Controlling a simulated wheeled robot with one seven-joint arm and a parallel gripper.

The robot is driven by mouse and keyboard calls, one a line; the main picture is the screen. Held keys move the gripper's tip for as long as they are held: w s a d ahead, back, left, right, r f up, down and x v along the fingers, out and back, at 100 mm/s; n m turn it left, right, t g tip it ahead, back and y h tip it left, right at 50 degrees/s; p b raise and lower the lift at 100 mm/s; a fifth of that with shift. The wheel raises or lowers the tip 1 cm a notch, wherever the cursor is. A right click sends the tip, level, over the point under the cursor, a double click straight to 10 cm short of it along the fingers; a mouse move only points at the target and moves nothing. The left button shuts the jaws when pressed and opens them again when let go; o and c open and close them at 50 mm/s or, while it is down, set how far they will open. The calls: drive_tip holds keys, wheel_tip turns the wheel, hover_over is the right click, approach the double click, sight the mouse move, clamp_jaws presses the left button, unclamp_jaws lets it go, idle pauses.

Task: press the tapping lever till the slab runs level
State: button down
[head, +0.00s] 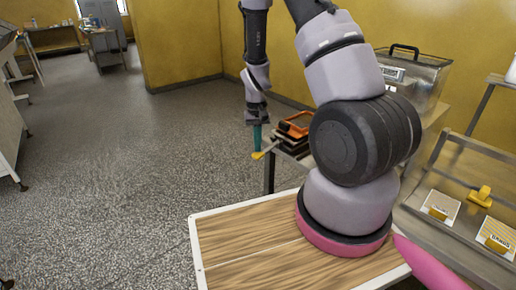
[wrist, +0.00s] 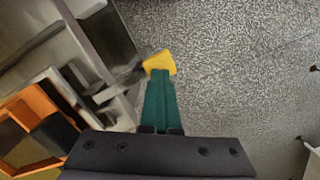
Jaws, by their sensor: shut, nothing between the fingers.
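My gripper (head: 257,149) points straight down beside a small bench, its teal fingers shut with nothing between them. The yellow end of the tapping lever (head: 259,155) is right at the fingertips. In the wrist view the shut fingers (wrist: 160,76) reach toward the yellow lever end (wrist: 158,60), which sits just beyond their tips. I cannot tell whether they touch. The lever's grey arm (wrist: 118,85) runs left to the machine. An orange-framed unit (head: 295,126) stands on the bench and also shows in the wrist view (wrist: 25,112). I cannot make out the slab's level.
A wood-topped surface (head: 235,240) with a pale rim lies in front, under my arm. A clear lidded box (head: 415,80) stands behind my arm. At right, a metal stand holds labelled cards (head: 440,207) and a yellow piece (head: 480,196). The speckled floor at left is open.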

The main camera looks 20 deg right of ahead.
drive_tip(key=w, duration=0.1)
drive_tip(key=w+r, duration=0.1)
drive_tip(key=w, duration=0.1)
drive_tip(key=shift+d+r, duration=0.15)
drive_tip(key=shift+d, duration=0.15)
wheel_tip(320, 180, up, 11)
drive_tip(key=w, duration=0.1)
idle(0.5)
idle(0.9)
